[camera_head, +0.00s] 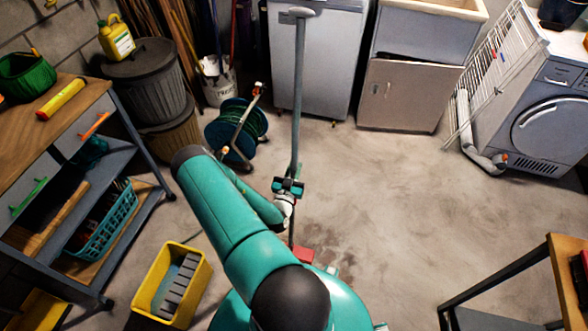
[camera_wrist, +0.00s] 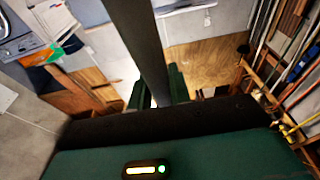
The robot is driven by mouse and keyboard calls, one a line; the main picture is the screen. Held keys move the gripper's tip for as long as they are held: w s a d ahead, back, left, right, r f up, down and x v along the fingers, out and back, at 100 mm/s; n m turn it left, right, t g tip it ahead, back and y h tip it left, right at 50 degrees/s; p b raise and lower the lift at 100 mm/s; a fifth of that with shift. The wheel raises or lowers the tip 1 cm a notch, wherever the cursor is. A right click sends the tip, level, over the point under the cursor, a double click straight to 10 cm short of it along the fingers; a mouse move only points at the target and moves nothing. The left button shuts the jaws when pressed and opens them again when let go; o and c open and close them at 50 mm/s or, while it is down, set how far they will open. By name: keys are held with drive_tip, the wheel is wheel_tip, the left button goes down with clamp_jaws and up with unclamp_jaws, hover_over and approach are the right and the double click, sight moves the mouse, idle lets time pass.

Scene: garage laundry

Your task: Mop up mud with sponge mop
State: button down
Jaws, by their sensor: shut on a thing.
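The sponge mop's long grey pole (camera_head: 297,95) stands nearly upright in front of me. A red block (camera_head: 303,255) shows at its lower end near the floor, partly hidden by my arm. My gripper (camera_head: 288,187) is shut on the lower part of the pole. In the wrist view, the pole (camera_wrist: 138,38) runs between the two green fingers of my gripper (camera_wrist: 160,88). A brown mud stain (camera_head: 335,252) lies on the concrete floor beside the red block. My body hides the near floor. A yellow bucket (camera_head: 147,271) with a grey insert stands left of my arm.
A workbench (camera_head: 62,108) with shelves stands at left. A hose reel (camera_head: 232,130) and bins (camera_head: 150,82) are behind my arm. A white appliance (camera_head: 330,60), cabinet (camera_head: 398,95) and washer (camera_head: 550,115) line the back. A table (camera_head: 500,275) is at lower right. The centre-right floor is clear.

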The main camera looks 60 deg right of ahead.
drive_tip(key=f+x, duration=0.3)
drive_tip(key=x, duration=1)
drive_tip(key=d+f+x, duration=0.1)
drive_tip(key=f+x, duration=0.1)
drive_tip(key=x, duration=1.2)
drive_tip(key=shift+d+f, duration=0.2)
drive_tip(key=shift+f, duration=0.25)
drive_tip(key=shift+w, duration=0.1)
drive_tip(key=shift+a+r, duration=0.35)
drive_tip(key=shift+r, duration=0.5)
drive_tip(key=shift+a+r, duration=0.3)
drive_tip(key=shift+r, duration=0.5)
drive_tip(key=shift+a+r, duration=0.35)
drive_tip(key=shift+r, duration=0.5)
